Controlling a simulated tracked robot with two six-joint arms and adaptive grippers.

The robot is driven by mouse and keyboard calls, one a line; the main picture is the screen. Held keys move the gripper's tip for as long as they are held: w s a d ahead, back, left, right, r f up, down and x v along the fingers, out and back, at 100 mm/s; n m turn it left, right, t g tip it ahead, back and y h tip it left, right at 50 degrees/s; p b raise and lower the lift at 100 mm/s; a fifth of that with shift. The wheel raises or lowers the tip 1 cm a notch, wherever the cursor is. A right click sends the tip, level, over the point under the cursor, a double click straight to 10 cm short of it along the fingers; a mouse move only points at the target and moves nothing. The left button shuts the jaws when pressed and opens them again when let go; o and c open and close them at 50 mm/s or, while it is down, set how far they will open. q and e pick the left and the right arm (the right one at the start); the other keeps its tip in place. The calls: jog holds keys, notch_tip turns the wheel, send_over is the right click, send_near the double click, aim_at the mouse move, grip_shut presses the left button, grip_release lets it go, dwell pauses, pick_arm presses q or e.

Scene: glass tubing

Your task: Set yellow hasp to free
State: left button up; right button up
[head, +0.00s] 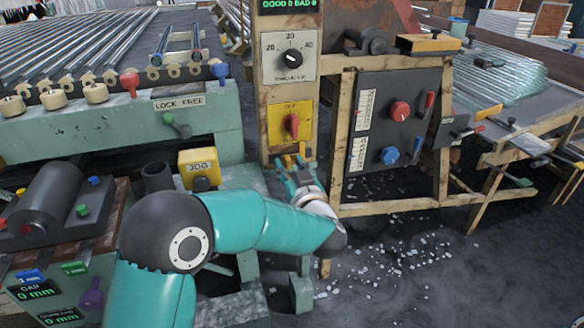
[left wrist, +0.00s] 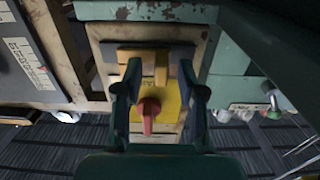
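A small yellow hasp (head: 288,160) sits low on the upright wooden panel, just below a yellow plate with a red rotary switch (head: 292,125). In the left wrist view the hasp (left wrist: 161,68) shows as a yellow tab beside a dark yellow bar (left wrist: 135,56). My left gripper (head: 296,166) is at the hasp in the head view. In the left wrist view its two fingers (left wrist: 159,80) are apart, one on each side of the tab, with gaps visible. Whether they touch it cannot be told. The head view partly hides the hasp behind the fingers. My right gripper is not in view.
A "LOCK FREE" label (head: 180,102) with a green lever (head: 177,125) is on the green machine at left. A yellow JOG box (head: 199,168) stands near my left arm. A black panel with red and blue knobs (head: 395,125) is to the right. Glass shards litter the floor.

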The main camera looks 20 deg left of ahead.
pick_arm(q)
jog(key=shift+w+a, duration=0.25)
jog(key=shift+w, duration=0.05)
jog(key=shift+c, duration=0.3)
grip_shut()
